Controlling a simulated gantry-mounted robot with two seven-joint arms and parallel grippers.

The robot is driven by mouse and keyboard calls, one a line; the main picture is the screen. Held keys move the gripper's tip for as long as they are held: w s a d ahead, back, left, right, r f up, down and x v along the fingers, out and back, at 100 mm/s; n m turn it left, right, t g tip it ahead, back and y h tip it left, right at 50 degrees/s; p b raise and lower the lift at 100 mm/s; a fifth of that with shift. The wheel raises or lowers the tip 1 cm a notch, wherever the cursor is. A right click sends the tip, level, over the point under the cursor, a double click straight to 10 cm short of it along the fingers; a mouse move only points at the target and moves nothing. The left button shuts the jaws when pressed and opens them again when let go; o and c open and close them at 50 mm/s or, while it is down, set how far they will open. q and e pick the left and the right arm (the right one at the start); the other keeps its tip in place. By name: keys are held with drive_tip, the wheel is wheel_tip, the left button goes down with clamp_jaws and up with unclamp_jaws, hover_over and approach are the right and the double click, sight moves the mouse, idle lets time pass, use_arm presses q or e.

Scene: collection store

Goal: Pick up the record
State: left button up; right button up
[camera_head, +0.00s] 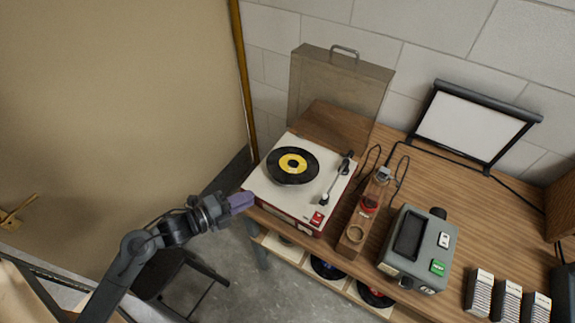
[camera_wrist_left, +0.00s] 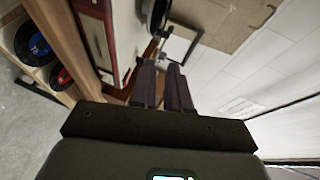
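The black record with a yellow label (camera_head: 292,165) lies flat on the white top of a red-sided record player (camera_head: 262,189), left of the tonearm. My left gripper (camera_head: 241,200) is beside the player's front left corner, to the lower left of the record and apart from it. In the left wrist view, its two purple fingers (camera_wrist_left: 163,88) show a narrow gap with nothing between them. A dark curved edge at the top of that view may be the record, but I cannot tell. My right gripper is not in view.
The player's clear lid (camera_head: 338,88) stands raised behind. A wooden stand with a red item (camera_head: 368,205), a grey device (camera_head: 418,248) and several striped boxes (camera_head: 507,300) stand to the right on the wooden table. More records (camera_head: 327,267) lie on the shelf below. A folding chair (camera_head: 172,277) stands below my arm.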

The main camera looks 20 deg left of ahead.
sight(275, 178)
use_arm(q)
drive_tip(key=shift+m+t, duration=0.3)
drive_tip(key=shift+t, duration=0.1)
drive_tip(key=shift+w+a+f+b+x, duration=0.15)
drive_tip(key=shift+w+a+b+x, duration=0.35)
drive_tip(key=shift+x, duration=1.55)
drive_tip(key=shift+a+f+b+x, duration=0.1)
drive_tip(key=shift+a+b+x, duration=0.45)
drive_tip(key=shift+x, duration=1.5)
drive_tip(key=shift+w+a+f+b+x, duration=0.2)
drive_tip(key=shift+b+x, duration=0.65)
drive_tip(key=shift+x, duration=1.15)
drive_tip(key=shift+d, duration=0.1)
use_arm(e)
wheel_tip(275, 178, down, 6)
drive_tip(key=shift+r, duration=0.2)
use_arm(q)
drive_tip(key=shift+c, duration=0.2)
clamp_jaws()
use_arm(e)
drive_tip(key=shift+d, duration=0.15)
